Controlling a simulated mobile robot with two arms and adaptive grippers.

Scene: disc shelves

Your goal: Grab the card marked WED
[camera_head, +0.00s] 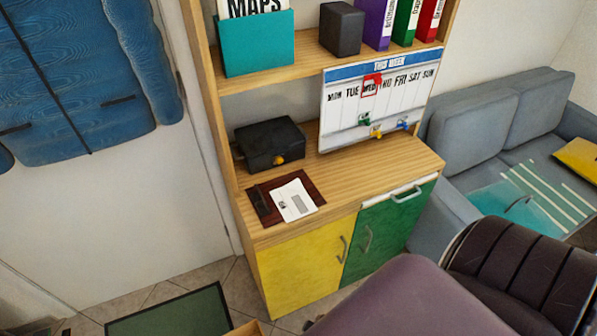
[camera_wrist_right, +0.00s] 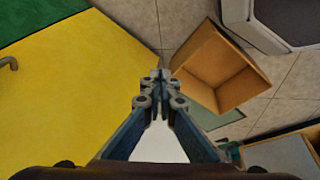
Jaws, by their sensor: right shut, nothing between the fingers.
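A white weekly board (camera_head: 345,120) with a blue header strip leans at the back of the cabinet top in the head view. Day names run across it from MON to SUN. The WED marking (camera_head: 371,88) has a red frame around it, between TUE and THU. I cannot tell whether it is a loose card or part of the board. My right gripper (camera_wrist_right: 160,76) shows only in its wrist view, shut and empty, beside the yellow cabinet door (camera_wrist_right: 75,85) and above the tiled floor. The board is not in that view. My left gripper is not in view.
A black box (camera_head: 268,145) and a brown mat (camera_head: 261,186) with a white card or paper (camera_head: 293,200) lie left of the board. A shelf with a teal file (camera_head: 254,45) hangs above. An open wooden box (camera_wrist_right: 215,70) stands on the floor.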

